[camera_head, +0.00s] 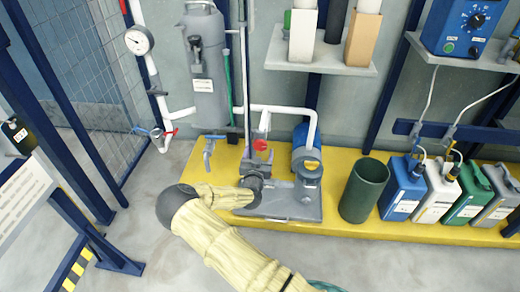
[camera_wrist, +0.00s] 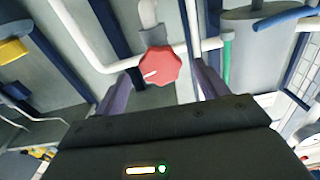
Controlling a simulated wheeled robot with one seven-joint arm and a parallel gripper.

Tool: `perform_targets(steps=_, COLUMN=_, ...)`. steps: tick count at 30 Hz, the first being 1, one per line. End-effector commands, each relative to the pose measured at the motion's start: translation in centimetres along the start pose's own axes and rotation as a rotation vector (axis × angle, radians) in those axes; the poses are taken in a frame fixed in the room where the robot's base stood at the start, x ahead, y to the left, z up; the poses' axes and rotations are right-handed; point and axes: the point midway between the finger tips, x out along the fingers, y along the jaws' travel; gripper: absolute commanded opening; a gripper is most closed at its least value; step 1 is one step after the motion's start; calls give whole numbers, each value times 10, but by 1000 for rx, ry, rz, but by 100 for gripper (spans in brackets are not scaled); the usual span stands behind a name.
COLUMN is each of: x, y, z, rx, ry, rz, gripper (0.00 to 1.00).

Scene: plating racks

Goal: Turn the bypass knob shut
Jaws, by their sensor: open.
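The red knob (camera_wrist: 157,66) has a lobed rim and a white pointer mark, which points to the lower left in the wrist view. It sits on white pipework, and its red also shows in the head view (camera_head: 260,145). My gripper (camera_wrist: 163,72) is open. Its two purple fingers stand left and right of the knob in the wrist view, with gaps visible. Whether the fingertips reach as deep as the knob is hard to tell. In the head view my gripper (camera_head: 253,157) is just below the knob, partly hidden by my wrist.
A grey pump base (camera_head: 290,205) stands on the yellow platform (camera_head: 380,228). A dark green bin (camera_head: 363,192) and several canisters (camera_head: 402,190) stand to the right. A grey filter housing (camera_head: 207,70), a gauge (camera_head: 139,40) and a small red handle (camera_head: 172,132) are at left. Floor at front is clear.

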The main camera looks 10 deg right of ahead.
Motion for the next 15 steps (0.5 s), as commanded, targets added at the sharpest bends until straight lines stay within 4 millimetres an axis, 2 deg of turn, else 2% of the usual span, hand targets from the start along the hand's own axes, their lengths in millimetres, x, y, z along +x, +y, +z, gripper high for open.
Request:
perform_targets(steps=6, x=34, y=0, z=2, rx=0, ry=2, rz=-1, gripper=73)
perform_targets(steps=10, x=44, y=0, z=1, rx=-1, ry=0, rz=-1, gripper=73)
perform_targets(steps=15, x=46, y=0, z=0, rx=-1, ry=-1, rz=-1, gripper=73)
